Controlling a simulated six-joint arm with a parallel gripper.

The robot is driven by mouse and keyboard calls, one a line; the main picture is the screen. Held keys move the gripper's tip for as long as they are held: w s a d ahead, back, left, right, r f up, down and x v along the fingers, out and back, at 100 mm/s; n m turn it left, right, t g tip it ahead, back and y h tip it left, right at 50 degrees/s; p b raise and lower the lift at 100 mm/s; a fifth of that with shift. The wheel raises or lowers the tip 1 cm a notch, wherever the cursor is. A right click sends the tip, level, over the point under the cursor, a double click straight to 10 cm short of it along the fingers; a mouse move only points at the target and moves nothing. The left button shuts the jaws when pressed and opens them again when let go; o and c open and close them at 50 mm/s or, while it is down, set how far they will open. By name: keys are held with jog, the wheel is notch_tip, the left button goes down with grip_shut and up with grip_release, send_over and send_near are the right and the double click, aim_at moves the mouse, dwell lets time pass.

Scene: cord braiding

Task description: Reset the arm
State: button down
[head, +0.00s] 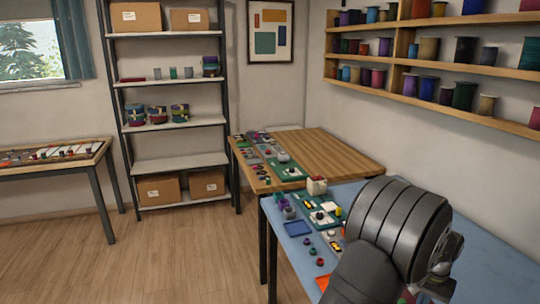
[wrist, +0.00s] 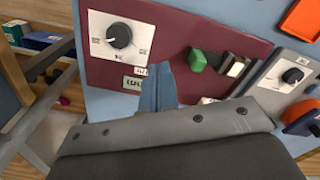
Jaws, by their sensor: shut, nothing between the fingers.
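My gripper (wrist: 159,80) shows in the wrist view as closed blue-grey fingers, shut and empty. The fingertips lie in front of the lower part of a maroon panel (wrist: 185,40). I cannot tell whether they touch it. The panel carries a black dial (wrist: 119,35) on a white plate, left of the fingers, and a green button (wrist: 198,61), right of them. In the head view my arm covers the right front of the blue table (head: 475,240), and my fingers cannot be made out.
A grey panel with a dial (wrist: 293,75) and an orange tray (wrist: 301,18) lie on the right in the wrist view. In the head view, a blue tray (head: 298,228) and small parts crowd the table's left side. A wooden table (head: 335,155) stands behind; thread shelves (head: 440,65) line the right wall.

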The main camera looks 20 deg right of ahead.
jog(key=shift+s+a+r+m+t, duration=0.1)
jog(key=shift+r+m+t, duration=0.2)
jog(key=shift+r, duration=0.65)
jog(key=shift+s+r+m+t, duration=0.1)
jog(key=shift+r+m+t, duration=0.15)
jog(key=shift+r, duration=0.65)
